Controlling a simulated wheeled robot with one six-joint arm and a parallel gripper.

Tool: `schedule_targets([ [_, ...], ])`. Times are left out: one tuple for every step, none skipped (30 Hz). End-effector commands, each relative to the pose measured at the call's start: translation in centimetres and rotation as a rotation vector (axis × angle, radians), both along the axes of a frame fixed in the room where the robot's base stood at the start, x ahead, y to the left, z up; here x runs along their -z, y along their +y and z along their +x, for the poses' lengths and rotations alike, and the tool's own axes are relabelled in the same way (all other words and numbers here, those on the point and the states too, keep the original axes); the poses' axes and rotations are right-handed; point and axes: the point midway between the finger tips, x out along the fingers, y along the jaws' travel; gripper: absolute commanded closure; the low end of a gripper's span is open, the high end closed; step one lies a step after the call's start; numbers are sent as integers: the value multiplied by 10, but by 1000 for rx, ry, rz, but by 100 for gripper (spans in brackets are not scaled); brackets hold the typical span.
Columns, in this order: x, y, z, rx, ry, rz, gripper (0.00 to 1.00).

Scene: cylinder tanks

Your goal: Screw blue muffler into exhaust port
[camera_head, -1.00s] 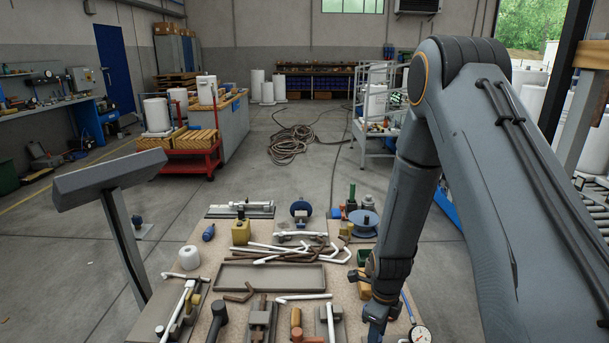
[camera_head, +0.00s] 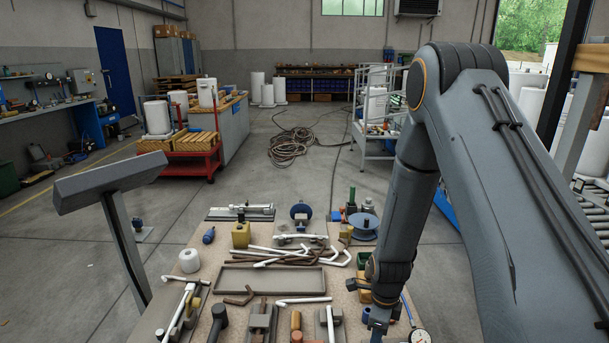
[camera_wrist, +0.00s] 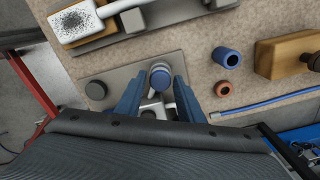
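The thread and port are hidden. In the head view my gripper (camera_head: 379,322) is low over the table's right front, and the blue piece cannot be made out there.
Right of the plate are a blue hollow cylinder (camera_wrist: 227,57), a small brown ring (camera_wrist: 223,89), a wooden block (camera_wrist: 285,53) and a blue rod (camera_wrist: 265,106). A white speckled block (camera_wrist: 75,20) is at upper left. A dial gauge (camera_head: 419,336) is close right of my gripper.

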Motion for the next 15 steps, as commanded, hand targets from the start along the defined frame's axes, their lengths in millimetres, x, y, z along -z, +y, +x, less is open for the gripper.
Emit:
schedule_targets([
  [-1, 0, 0, -56, 0, 0, 65],
  [-1, 0, 0, -94, 0, 0, 65],
  [-1, 0, 0, -145, 0, 0, 65],
  [-1, 0, 0, -183, 0, 0, 65],
  [-1, 0, 0, -220, 0, 0, 65],
  [-1, 0, 0, -271, 0, 0, 65],
  [-1, 0, 0, -308, -1, 0, 65],
  [-1, 0, 0, -346, -1, 0, 65],
  [-1, 0, 0, -397, -1, 0, 65],
  [-1, 0, 0, -434, -1, 0, 65],
  [-1, 0, 0, -471, -1, 0, 65],
  [-1, 0, 0, -522, -1, 0, 65],
  [-1, 0, 0, -559, -1, 0, 65],
  [-1, 0, 0, -596, -1, 0, 65],
  [-1, 0, 0, -643, -1, 0, 65],
])
